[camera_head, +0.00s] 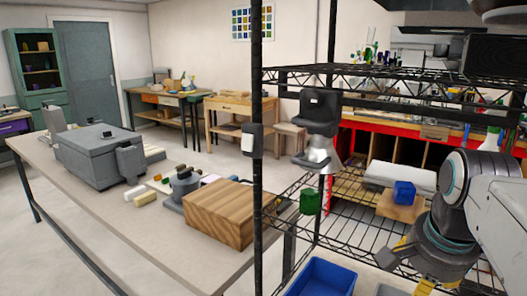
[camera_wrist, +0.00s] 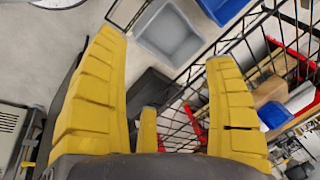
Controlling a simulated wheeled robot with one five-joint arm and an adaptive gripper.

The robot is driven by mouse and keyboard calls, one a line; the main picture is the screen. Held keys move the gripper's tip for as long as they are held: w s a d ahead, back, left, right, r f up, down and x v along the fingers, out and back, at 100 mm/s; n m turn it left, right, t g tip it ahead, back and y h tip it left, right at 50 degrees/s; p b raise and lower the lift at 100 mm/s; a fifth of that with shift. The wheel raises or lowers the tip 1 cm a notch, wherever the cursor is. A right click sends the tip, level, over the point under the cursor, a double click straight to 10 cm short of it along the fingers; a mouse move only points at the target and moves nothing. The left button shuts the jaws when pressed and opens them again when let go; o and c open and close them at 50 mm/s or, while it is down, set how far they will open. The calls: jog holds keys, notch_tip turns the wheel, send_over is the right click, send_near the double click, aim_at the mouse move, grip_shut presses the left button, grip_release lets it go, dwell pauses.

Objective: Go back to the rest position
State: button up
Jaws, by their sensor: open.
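My gripper (camera_head: 412,266) is at the lower right of the head view, beside the wire shelf rack. Its yellow fingers are spread wide in the wrist view (camera_wrist: 167,52), with nothing between them. Through the gap I see rack wires, a grey bin (camera_wrist: 168,36) and floor. My gripper appears in front of and below a small blue block (camera_head: 403,192), which rests on a wooden block (camera_head: 400,208) on the rack. The blue block also shows right of the fingers in the wrist view (camera_wrist: 274,116). No glass rod can be made out in my gripper.
The black wire rack (camera_head: 345,232) is close around my arm, with a post (camera_head: 257,150) at its left. A blue bin (camera_head: 322,278) sits low in front. A table (camera_head: 85,215) at left carries a grey machine (camera_head: 100,155) and a wooden block (camera_head: 219,212). Floor is open further left.

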jog(key=s+a+f+n+y+p, duration=0.1)
jog(key=s+a+f+n+p, duration=0.2)
jog(key=s+a+f+n, duration=0.6)
jog(key=n, duration=0.4)
jog(key=shift+s+a+f+n, duration=0.15)
jog(key=shift+a+f+n, duration=0.15)
dwell(0.9)
